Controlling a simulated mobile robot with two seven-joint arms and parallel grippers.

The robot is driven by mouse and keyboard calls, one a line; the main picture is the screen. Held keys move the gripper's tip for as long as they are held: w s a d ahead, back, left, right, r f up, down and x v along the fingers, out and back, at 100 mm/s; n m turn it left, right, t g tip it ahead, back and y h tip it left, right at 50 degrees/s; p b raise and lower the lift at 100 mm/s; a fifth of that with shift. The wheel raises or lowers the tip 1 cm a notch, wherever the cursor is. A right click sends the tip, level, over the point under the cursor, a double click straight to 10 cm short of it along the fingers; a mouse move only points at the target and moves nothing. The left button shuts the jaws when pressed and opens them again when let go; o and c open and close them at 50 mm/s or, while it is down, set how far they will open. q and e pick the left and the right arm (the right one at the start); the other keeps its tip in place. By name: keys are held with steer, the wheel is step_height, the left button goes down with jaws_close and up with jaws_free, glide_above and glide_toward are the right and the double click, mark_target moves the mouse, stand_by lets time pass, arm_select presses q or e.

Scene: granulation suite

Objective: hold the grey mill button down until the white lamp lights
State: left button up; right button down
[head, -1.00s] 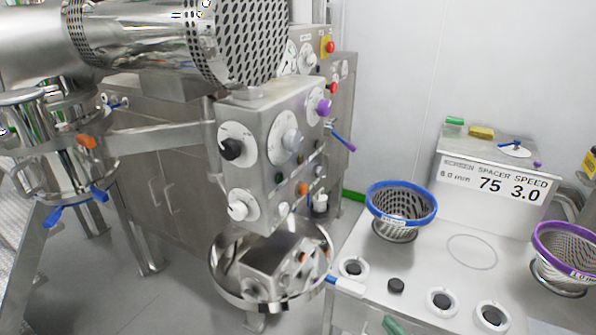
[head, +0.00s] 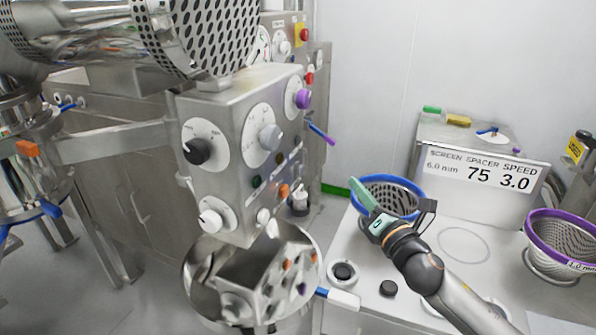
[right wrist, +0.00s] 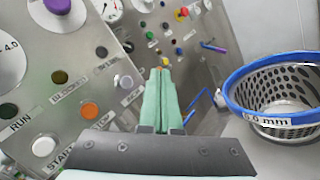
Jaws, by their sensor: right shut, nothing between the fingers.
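The steel control panel (head: 225,110) stands at centre left with knobs, buttons and small lamps. In the right wrist view its labelled face (right wrist: 75,95) is close on the left, with a white button (right wrist: 44,146) by START and an orange button (right wrist: 89,111) by STOP. I cannot tell which control is the grey mill button, and I see no clearly lit white lamp. My right gripper (head: 361,194) is shut and empty, its green fingers in front of the blue-rimmed basket and right of the panel. The fingers (right wrist: 160,72) point forward past the panel's edge, touching nothing visible. My left gripper is out of view.
A blue-rimmed basket (head: 382,182) and a purple-rimmed basket (head: 566,232) stand on the right-hand bench (head: 440,212). A steel bowl (head: 192,275) is below the panel. A cabinet with a red button (head: 304,35) stands behind. A perforated steel drum (head: 205,35) overhangs the panel.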

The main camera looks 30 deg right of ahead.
mark_target(300, 171)
steer(key=w+a, duration=0.5)
steer(key=w, duration=0.1)
steer(key=shift+w+a, duration=0.35)
steer(key=shift+w, duration=0.1)
stand_by(2.1)
steer(key=shift+w+a, duration=0.25)
steer(key=shift+a, duration=0.05)
